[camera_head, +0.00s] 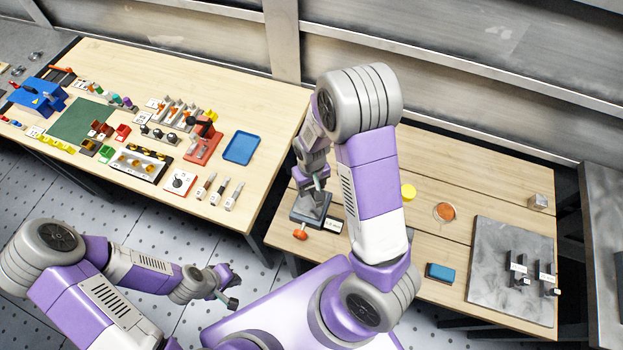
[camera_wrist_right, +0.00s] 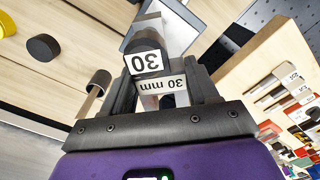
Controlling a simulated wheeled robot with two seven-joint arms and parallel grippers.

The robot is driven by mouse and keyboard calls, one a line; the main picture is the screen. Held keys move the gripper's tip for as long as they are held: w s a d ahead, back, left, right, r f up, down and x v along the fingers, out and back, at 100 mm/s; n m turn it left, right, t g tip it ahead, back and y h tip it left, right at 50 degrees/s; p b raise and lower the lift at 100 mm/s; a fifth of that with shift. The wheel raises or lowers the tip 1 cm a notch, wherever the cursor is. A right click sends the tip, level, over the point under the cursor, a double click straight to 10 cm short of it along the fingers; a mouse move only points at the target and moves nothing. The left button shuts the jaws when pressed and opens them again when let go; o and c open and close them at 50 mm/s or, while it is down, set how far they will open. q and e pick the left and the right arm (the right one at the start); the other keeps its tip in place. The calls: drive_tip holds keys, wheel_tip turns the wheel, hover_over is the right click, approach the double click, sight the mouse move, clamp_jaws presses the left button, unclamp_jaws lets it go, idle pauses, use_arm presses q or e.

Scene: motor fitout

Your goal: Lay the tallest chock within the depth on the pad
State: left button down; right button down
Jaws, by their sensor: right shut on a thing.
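My right gripper (camera_wrist_right: 165,98) is shut on a dark chock (camera_wrist_right: 146,62) with a white label reading 30, seen in the right wrist view. A "30 mm" label (camera_wrist_right: 163,89) shows between the fingers; I cannot tell what it is fixed to. In the head view the right gripper (camera_head: 314,186) is over a dark grey stand (camera_head: 303,213), at the near left of the right table; whether the chock touches it is hidden. Two dark chocks (camera_head: 517,266) (camera_head: 545,273) with white labels stand on a grey plate (camera_head: 491,241). My left gripper (camera_head: 226,287) is over the floor, away from the tables; its opening is unclear.
A yellow disc (camera_head: 408,191), a brown round piece (camera_head: 445,212), a blue block (camera_head: 440,273) and a metal cube (camera_head: 538,201) lie on the right table. A small label card (camera_head: 333,226) is beside the stand. The left table (camera_head: 150,70) is crowded with coloured parts.

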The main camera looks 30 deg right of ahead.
sight(311, 202)
drive_tip(key=shift+f+b, duration=2.9)
drive_tip(key=shift+f, duration=0.5)
drive_tip(key=shift+f+b, duration=0.45)
drive_tip(key=shift+f, duration=0.15)
drive_tip(key=shift+c, duration=1)
unclamp_jaws()
wheel_tip(311, 202, up, 8)
drive_tip(key=shift+f+p, duration=0.2)
drive_tip(key=shift+p, duration=0.5)
